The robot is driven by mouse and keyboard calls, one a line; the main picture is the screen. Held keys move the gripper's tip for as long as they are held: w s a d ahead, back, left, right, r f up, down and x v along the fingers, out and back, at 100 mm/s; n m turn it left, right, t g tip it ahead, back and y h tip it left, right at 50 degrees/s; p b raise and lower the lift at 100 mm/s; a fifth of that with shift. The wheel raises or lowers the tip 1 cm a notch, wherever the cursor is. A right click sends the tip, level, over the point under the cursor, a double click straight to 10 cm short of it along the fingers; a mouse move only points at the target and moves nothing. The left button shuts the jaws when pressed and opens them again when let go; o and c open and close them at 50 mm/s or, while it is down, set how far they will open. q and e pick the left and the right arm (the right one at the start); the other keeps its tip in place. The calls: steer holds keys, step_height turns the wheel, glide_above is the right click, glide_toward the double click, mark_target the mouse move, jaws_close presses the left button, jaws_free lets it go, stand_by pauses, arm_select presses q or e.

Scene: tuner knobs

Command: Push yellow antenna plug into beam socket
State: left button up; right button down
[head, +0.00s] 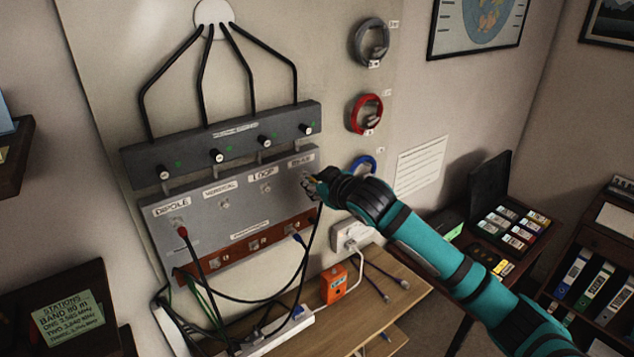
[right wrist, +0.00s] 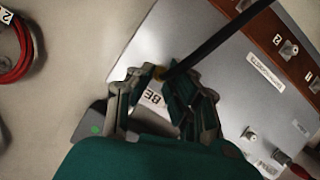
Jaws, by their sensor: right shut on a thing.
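The grey panel (head: 238,210) on the wall has labelled sockets in a row: dipole, vertical, loop and one at the right end. My right gripper (head: 313,184) is at that right-end socket, in front of the panel. Part of a label reading "BE" (right wrist: 153,98) shows between the fingers. The beam socket itself is hidden, so I cannot tell whether the plug is inside it. My left gripper is not in view.
A red plug (head: 183,232) is at the dipole socket. A blue plug (head: 299,239) is at the panel's lower right. Cables hang below, over a wooden desk (head: 378,303) with an orange box (head: 333,284). Coiled cables, including a red one (head: 366,114), hang on the wall.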

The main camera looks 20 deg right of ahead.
steer(key=c, duration=1.2)
jaws_free()
steer(key=v, duration=1.2)
